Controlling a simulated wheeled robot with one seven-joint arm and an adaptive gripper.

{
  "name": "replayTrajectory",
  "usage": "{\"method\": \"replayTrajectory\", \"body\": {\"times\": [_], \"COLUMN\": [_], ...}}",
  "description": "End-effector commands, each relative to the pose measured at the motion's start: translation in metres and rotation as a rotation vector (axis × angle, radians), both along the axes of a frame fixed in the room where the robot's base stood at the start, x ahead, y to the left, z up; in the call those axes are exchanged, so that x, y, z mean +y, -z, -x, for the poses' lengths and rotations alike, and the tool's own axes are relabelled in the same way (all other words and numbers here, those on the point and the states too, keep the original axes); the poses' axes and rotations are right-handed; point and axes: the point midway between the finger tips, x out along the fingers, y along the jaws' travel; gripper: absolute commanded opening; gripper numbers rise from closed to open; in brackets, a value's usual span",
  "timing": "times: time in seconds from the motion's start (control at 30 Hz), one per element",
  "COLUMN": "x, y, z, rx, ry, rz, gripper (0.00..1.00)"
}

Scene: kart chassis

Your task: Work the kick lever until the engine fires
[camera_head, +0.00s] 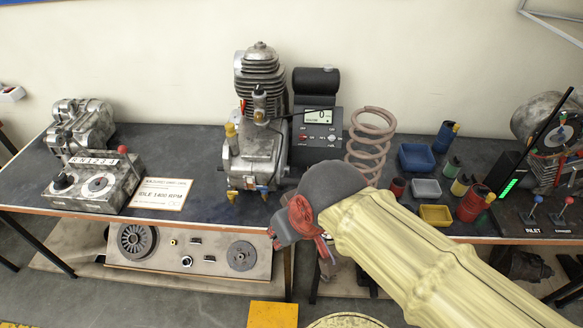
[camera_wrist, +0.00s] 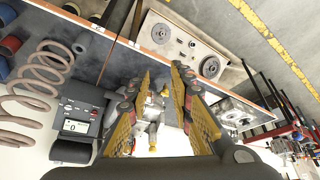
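The engine (camera_head: 258,110), a grey finned cylinder on a crankcase, stands on the bench at the middle of the head view. Slim yellow-tipped parts (camera_head: 231,131) stick out at its left side; I cannot tell for sure which part is the kick lever. A dark meter (camera_head: 319,116) beside the engine reads 0; it also shows in the wrist view (camera_wrist: 77,126). My gripper (camera_wrist: 162,78) is open, its yellow-padded fingers apart with nothing held. Parts of the engine (camera_wrist: 155,105) show between and beyond the fingers. In the head view my gripper is in front of the bench's front edge, right of the engine.
A control box with levers (camera_head: 94,184) and an idle 1400 RPM card (camera_head: 160,193) are at left. A coil spring (camera_head: 370,140), blue tray (camera_head: 416,157), several cans and an inlet and exhaust panel (camera_head: 538,217) are at right. A panel with discs (camera_head: 190,254) is below the bench.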

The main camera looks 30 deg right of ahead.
Motion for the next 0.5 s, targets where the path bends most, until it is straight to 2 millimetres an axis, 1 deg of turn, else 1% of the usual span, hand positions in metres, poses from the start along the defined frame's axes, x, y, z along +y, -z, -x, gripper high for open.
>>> {"method": "replayTrajectory", "body": {"times": [0.03, 0.17, 0.33, 0.5], "x": [-0.004, -0.016, -0.032, -0.049], "y": [-0.006, -0.013, -0.025, -0.037], "z": [-0.002, -0.014, -0.038, -0.063], "rx": [0.039, 0.114, 0.191, 0.269], "ry": [0.016, 0.054, 0.101, 0.127], "rz": [-0.001, -0.008, -0.020, -0.031], "gripper": [0.17, 0.10, 0.00, 0.00]}}
